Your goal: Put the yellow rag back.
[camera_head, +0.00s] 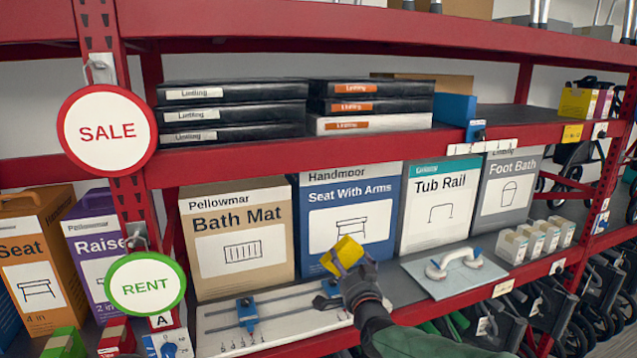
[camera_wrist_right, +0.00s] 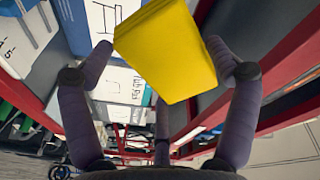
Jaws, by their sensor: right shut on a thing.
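The yellow rag (camera_head: 343,256) looks like a folded block and is tilted. My right gripper (camera_head: 350,272) holds it up in front of the Seat With Arms box (camera_head: 345,222), above the lower shelf's front. In the right wrist view the yellow rag (camera_wrist_right: 168,52) sits between the purple-grey fingers of my right gripper (camera_wrist_right: 160,62), which is shut on it. The gripper hides part of the shelf behind it. My left gripper is not in view.
On the lower shelf stand the Bath Mat box (camera_head: 240,240), Tub Rail box (camera_head: 438,208) and Foot Bath box (camera_head: 507,190). A white board with blue sliders (camera_head: 270,318) and a grey panel with a white handle (camera_head: 455,272) lie in front. Red uprights (camera_head: 120,190) and shelf edges bound the bay.

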